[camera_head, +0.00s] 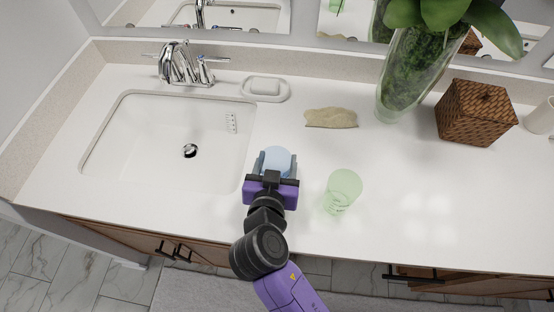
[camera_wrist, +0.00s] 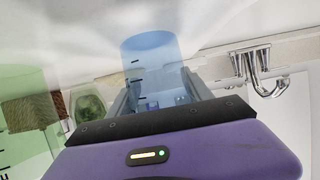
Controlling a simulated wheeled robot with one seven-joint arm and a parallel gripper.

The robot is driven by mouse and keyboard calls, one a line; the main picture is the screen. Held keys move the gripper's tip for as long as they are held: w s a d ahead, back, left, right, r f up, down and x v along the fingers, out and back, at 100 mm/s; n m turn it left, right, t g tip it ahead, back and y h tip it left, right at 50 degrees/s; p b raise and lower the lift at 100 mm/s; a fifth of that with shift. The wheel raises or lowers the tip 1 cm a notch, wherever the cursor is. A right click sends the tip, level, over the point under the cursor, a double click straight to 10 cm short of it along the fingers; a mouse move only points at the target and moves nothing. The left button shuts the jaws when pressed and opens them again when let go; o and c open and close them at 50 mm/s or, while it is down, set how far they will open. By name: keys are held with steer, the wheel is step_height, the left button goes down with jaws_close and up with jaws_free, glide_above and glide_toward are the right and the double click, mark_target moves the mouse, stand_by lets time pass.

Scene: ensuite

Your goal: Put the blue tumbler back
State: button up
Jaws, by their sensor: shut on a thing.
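The blue tumbler (camera_head: 277,157) is a pale, see-through cup at the counter, just right of the sink. My gripper (camera_head: 273,168) is shut on it, with one finger on each side. In the wrist view the blue tumbler (camera_wrist: 150,58) stands out beyond the purple gripper body, between the fingers (camera_wrist: 158,95). Its lower part is partly hidden by my gripper in the head view. I cannot tell whether its base touches the counter. A similar green tumbler (camera_head: 344,189) stands on the counter to the right, apart from my gripper.
The sink basin (camera_head: 150,150) with a chrome faucet (camera_head: 185,64) is at left. A soap dish (camera_head: 264,88), a beige cloth-like item (camera_head: 331,117), a glass plant vase (camera_head: 405,85) and a woven box (camera_head: 476,113) line the back. The white counter (camera_head: 430,200) is clear at right.

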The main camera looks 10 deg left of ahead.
steer(key=o, duration=1.5)
steer(key=shift+r, duration=0.15)
steer(key=b+v, duration=0.1)
steer(key=v, duration=1.1)
